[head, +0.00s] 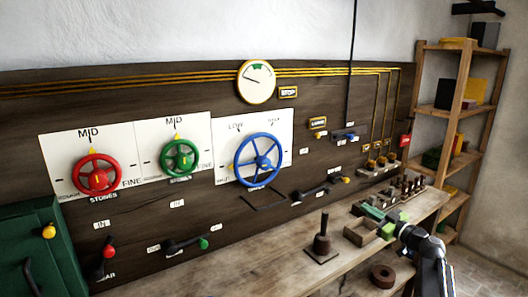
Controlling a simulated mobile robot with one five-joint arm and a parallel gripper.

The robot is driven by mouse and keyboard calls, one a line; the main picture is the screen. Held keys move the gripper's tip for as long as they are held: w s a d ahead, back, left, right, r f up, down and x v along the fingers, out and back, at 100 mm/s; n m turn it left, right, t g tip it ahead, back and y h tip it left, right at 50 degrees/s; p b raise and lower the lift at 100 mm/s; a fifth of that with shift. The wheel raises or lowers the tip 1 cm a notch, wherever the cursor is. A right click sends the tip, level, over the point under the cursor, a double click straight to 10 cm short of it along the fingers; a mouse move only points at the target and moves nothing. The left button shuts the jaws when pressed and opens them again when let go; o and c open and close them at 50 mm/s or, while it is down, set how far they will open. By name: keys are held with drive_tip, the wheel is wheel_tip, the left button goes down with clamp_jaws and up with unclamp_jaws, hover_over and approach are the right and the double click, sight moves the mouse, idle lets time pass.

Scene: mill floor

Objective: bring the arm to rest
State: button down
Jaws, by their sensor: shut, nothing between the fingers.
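My gripper (384,219) is in the head view at the lower right, at the end of my black and silver arm. It is shut and empty, above the wooden bench (270,272) and close to a small open wooden tray (360,233). I cannot tell whether it touches the tray. Green parts show at its tip, small and hard to make out. The arm is bent and comes up from the bottom right edge.
A dark post on a square base (321,240) and a dark ring (382,276) stand near the arm. Several small pegs (412,186) stand behind. The panel (110,225) carries red (97,174), green (179,158) and blue (258,160) wheels. Shelves (455,110) stand right.

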drive_tip(key=w+d+r+m+t+h+p, duration=0.25)
drive_tip(key=w+d+m+h, duration=0.2)
drive_tip(key=m+h, duration=0.7)
drive_tip(key=s+a+f+m+g+h+p, duration=0.1)
drive_tip(key=s+a+f+g+h, duration=0.1)
drive_tip(key=s+f+g, duration=0.4)
drive_tip(key=s+a+f+m+g+h, duration=0.1)
drive_tip(key=s+a+f+g+h, duration=0.15)
drive_tip(key=f, duration=0.45)
drive_tip(key=s+a+f+n+g+y, duration=0.2)
drive_tip(key=s+a+f+g+y, duration=0.1)
drive_tip(key=s+a, duration=0.7)
drive_tip(key=s+a+f+n+g+y+p, duration=0.1)
drive_tip(key=s+a+f+n+g+y, duration=0.1)
drive_tip(key=s+a+f+g, duration=0.4)
drive_tip(key=s+a+g+y, duration=0.1)
drive_tip(key=s+a, duration=0.3)
drive_tip(key=shift+a+f+y, duration=0.2)
drive_tip(key=shift+y, duration=0.2)
drive_tip(key=shift+n, duration=0.25)
